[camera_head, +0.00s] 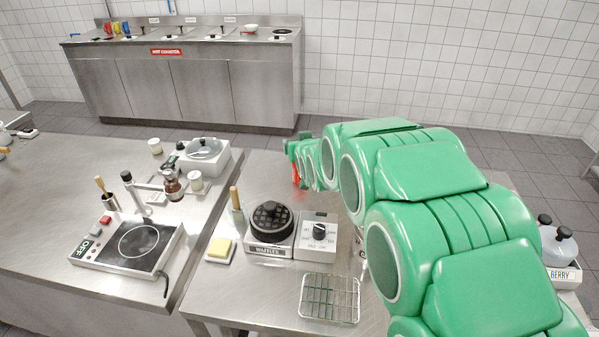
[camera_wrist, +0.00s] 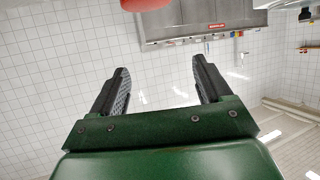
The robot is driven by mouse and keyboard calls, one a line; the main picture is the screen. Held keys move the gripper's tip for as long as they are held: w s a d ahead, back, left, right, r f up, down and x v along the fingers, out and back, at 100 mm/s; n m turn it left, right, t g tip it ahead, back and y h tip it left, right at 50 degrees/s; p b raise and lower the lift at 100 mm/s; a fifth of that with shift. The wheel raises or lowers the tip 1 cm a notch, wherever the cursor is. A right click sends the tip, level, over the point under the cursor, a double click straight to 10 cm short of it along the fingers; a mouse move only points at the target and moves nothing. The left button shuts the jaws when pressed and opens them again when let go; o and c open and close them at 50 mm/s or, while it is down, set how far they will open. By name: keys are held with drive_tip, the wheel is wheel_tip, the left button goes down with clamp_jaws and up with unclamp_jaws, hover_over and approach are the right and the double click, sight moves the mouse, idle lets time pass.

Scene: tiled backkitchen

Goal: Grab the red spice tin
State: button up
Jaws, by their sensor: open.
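A small red object (camera_head: 296,173) stands on the steel counter at the far end of my arm. It looks like the red spice tin, but it is small and partly hidden by my arm. In the wrist view a rounded red shape (camera_wrist: 146,4) is cut off by the top edge, beyond the fingertips and outside the gap between them. My gripper (camera_wrist: 160,68) is open, with nothing between its two black fingers. In the head view my gripper (camera_head: 292,150) is mostly hidden behind my green arm, close above the red object.
A waffle maker (camera_head: 271,222), a wire rack (camera_head: 330,298) and a yellow sponge (camera_head: 219,248) are on the near counter. A hot plate (camera_head: 138,242) and bottles are to the left. The steel around the red object's left side is clear.

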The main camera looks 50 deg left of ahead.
drive_tip(key=shift+a+f, duration=0.1)
drive_tip(key=shift+f, duration=3.6)
drive_tip(key=shift+x, duration=1.4)
drive_tip(key=shift+r, duration=0.1)
drive_tip(key=c, duration=1.1)
